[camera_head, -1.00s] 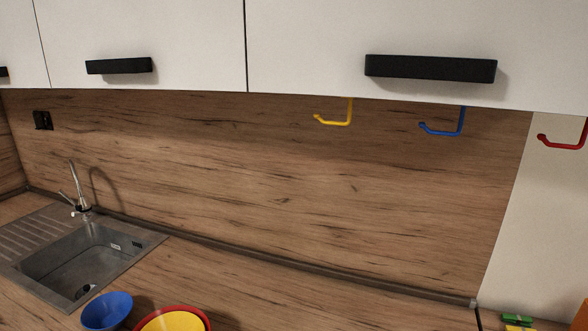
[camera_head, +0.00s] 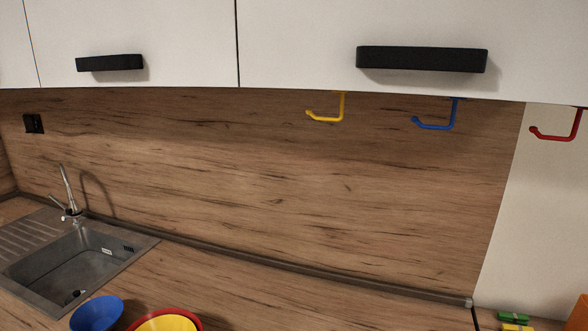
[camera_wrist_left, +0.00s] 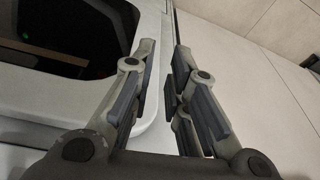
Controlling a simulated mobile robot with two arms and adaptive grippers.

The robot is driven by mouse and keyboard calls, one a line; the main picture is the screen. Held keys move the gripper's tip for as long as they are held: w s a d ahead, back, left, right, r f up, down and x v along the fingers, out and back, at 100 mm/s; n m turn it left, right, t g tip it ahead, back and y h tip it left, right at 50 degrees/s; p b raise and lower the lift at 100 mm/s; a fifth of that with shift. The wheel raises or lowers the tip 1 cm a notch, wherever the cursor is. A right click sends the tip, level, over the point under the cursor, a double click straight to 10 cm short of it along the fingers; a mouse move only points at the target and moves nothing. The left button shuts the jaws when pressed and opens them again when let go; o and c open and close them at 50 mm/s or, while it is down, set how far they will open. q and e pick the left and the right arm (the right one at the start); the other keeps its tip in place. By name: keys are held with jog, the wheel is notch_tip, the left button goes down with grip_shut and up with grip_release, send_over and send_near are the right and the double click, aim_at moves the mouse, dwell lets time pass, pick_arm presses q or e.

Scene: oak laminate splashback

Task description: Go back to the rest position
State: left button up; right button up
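My left gripper (camera_wrist_left: 160,80) shows in the left wrist view. Its two fingers stand apart with a gap between the pads, and nothing is held between them. It is in front of a white appliance front (camera_wrist_left: 152,140) with a dark window. Neither gripper shows in the head view, so my right gripper is out of sight.
In the head view, yellow (camera_head: 326,118), blue (camera_head: 434,126) and red (camera_head: 557,135) hooks hang under white cabinets (camera_head: 180,25). A blue bowl (camera_head: 96,312) and nested red and yellow bowls (camera_head: 168,322) stand on the counter beside the sink (camera_head: 80,265). The counter's middle is clear.

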pick_arm(q)
jog(key=s+a+f+b, duration=0.1)
jog(key=s+f, duration=0.8)
jog(key=f, duration=0.3)
jog(key=s+a+f+g+b, duration=0.1)
jog(key=s+a+f, duration=0.1)
jog(key=s+f, duration=0.7)
notch_tip(320, 180, down, 3)
jog(key=shift+s+a+f+g+b, duration=0.1)
jog(key=shift+s+a+g+b, duration=0.05)
jog(key=shift+s+g+b, duration=0.2)
